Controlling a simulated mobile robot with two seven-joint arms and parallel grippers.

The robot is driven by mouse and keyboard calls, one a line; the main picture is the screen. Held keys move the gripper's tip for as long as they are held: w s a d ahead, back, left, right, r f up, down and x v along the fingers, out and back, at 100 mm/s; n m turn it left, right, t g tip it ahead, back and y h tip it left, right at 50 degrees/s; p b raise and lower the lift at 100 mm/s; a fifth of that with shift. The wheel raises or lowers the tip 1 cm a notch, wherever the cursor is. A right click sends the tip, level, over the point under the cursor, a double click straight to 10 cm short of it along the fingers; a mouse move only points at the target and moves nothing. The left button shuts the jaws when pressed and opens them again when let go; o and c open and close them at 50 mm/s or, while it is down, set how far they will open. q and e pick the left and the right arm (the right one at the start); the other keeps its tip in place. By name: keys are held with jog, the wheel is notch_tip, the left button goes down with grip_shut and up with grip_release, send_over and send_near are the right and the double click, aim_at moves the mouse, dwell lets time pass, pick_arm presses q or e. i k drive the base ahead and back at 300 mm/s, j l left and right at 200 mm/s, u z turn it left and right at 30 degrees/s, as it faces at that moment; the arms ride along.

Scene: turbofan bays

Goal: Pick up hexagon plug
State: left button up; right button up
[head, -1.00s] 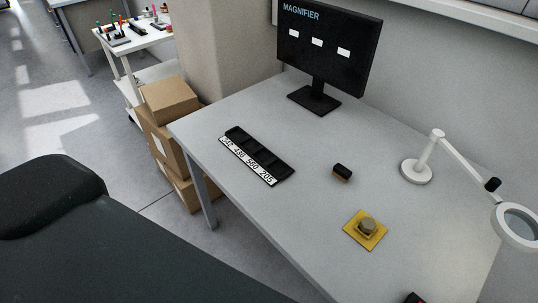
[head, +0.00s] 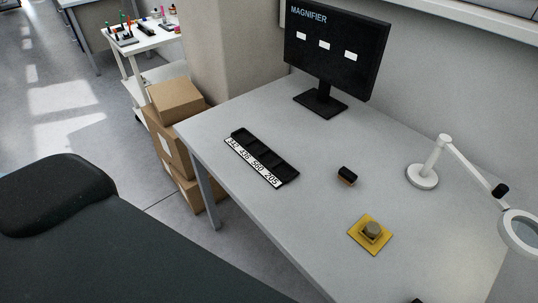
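A hexagon plug (head: 373,229), grey-brown and short, stands on a yellow square pad (head: 358,240) on the grey table, right of the middle of the head view. Nothing touches it from above.
On the table (head: 300,230) are a black compartment tray with number labels (head: 262,168), a small black-and-brown block (head: 347,176), a magnifier lamp (head: 423,177) and a monitor (head: 333,50). Cardboard boxes (head: 176,102) stand beyond the table's left edge. The table around the pad is mostly clear.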

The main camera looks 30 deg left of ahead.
aim_at(372, 229)
jog(key=j+z, duration=0.15)
jog(key=z, duration=1.7)
jog(key=k+j, duration=0.6)
jog(key=j, duration=0.25)
jog(key=k+j, duration=0.3)
jog(key=j, duration=0.1)
